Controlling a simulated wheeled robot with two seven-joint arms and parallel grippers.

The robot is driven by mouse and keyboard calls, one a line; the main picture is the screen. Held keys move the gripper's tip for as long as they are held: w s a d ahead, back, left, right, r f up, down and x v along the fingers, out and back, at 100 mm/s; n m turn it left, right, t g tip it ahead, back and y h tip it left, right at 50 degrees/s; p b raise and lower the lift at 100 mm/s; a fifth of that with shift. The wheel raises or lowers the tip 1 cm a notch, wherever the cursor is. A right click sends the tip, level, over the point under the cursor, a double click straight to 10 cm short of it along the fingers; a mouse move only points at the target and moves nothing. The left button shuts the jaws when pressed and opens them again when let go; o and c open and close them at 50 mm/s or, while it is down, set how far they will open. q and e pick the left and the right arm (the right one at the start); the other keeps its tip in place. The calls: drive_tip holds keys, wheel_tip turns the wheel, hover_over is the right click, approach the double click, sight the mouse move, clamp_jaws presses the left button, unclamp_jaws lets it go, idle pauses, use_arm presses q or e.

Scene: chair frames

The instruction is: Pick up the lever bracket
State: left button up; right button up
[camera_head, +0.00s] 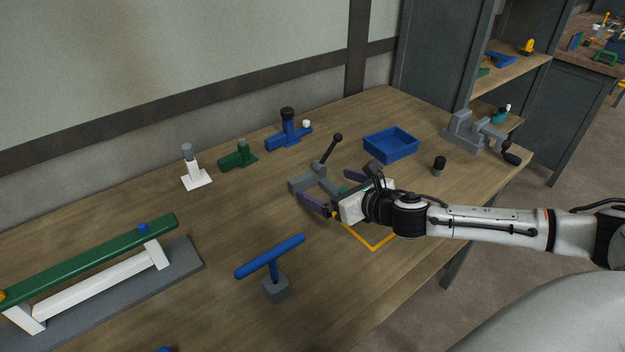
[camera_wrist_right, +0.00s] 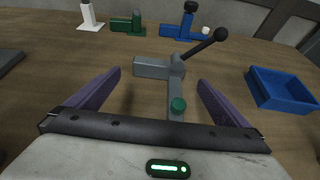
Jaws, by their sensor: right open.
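The lever bracket (camera_head: 303,182) is a grey angled piece on the wooden table, with a dark ball-ended lever slanting up from it. In the right wrist view the lever bracket (camera_wrist_right: 152,69) shows its grey arm and a green round cap on the end nearer me. My right gripper (camera_head: 331,187) is open. In the wrist view the purple fingers of my right gripper (camera_wrist_right: 159,79) stand on either side of the bracket's near arm, with gaps on both sides. The gripper partly hides the bracket in the head view. My left gripper is not in view.
A blue tray (camera_head: 391,146) lies to the right of the bracket, and a grey vise (camera_head: 473,131) is farther right. Blue (camera_head: 287,130), green (camera_head: 239,156) and white (camera_head: 195,172) parts stand behind. A blue T-handle (camera_head: 270,257) stands in front.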

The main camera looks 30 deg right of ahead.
sight(311, 181)
drive_tip(key=shift+f+x, duration=0.2)
drive_tip(key=shift+x, duration=1.5)
drive_tip(key=shift+f+x, duration=0.2)
drive_tip(key=shift+x, duration=1.5)
drive_tip(key=shift+s+a, duration=0.1)
drive_tip(key=c, duration=1.1)
